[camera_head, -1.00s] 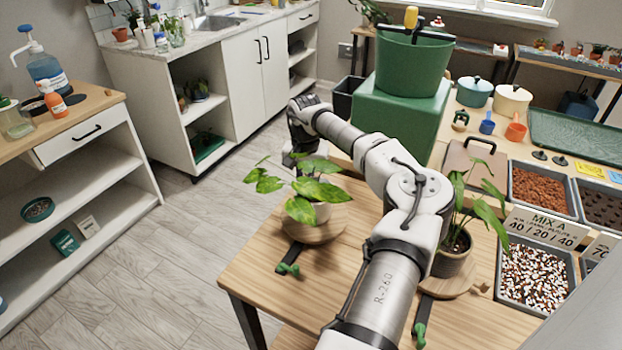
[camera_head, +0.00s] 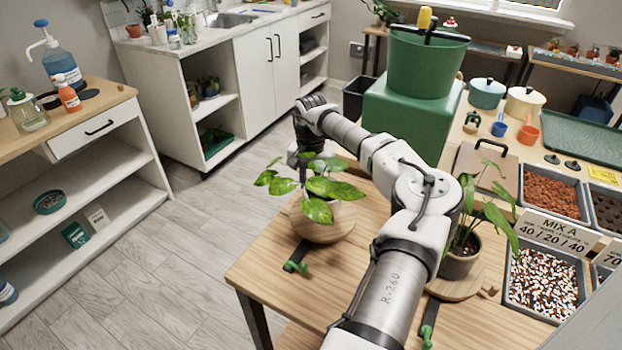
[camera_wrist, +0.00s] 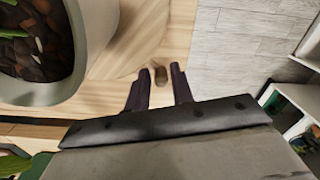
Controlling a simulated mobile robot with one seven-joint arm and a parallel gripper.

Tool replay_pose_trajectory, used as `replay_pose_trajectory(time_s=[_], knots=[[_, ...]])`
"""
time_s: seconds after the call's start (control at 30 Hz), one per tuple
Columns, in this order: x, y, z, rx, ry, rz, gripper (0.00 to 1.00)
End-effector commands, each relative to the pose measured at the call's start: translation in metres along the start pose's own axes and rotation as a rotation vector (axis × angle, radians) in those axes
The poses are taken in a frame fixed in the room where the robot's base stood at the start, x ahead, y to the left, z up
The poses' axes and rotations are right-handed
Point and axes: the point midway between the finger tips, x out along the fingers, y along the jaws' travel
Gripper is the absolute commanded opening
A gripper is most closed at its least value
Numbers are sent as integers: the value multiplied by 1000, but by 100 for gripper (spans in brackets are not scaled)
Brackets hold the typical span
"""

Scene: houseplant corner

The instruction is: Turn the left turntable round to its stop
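The left turntable (camera_head: 322,230) is a round wooden disc on the table, bearing a leafy plant in a pale pot (camera_head: 343,212). My gripper (camera_head: 304,160) is low behind this plant, its fingers partly hidden by leaves. In the wrist view my gripper (camera_wrist: 158,84) is open, its two dark fingers apart. A small brown peg (camera_wrist: 160,75) shows between the fingertips; I cannot tell whether they touch it. The pot's rim (camera_wrist: 88,50) and pebbly soil are at the upper left there, beside bare light wood (camera_wrist: 125,40).
A second turntable (camera_head: 455,288) with a potted plant stands right of my forearm. Green-tipped black levers (camera_head: 296,265) lie at the table's front side. A green block (camera_head: 405,120) carrying a green bucket (camera_head: 425,65) stands behind. Soil trays (camera_head: 545,280) fill the right side. Floor is clear at left.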

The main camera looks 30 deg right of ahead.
Motion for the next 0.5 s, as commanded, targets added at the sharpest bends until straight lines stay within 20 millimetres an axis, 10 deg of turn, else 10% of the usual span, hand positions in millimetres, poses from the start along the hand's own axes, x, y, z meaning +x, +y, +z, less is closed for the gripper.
replay_pose_trajectory(time_s=[0.5], knots=[[-14, 1, -3, 0, 12, -1, 36]])
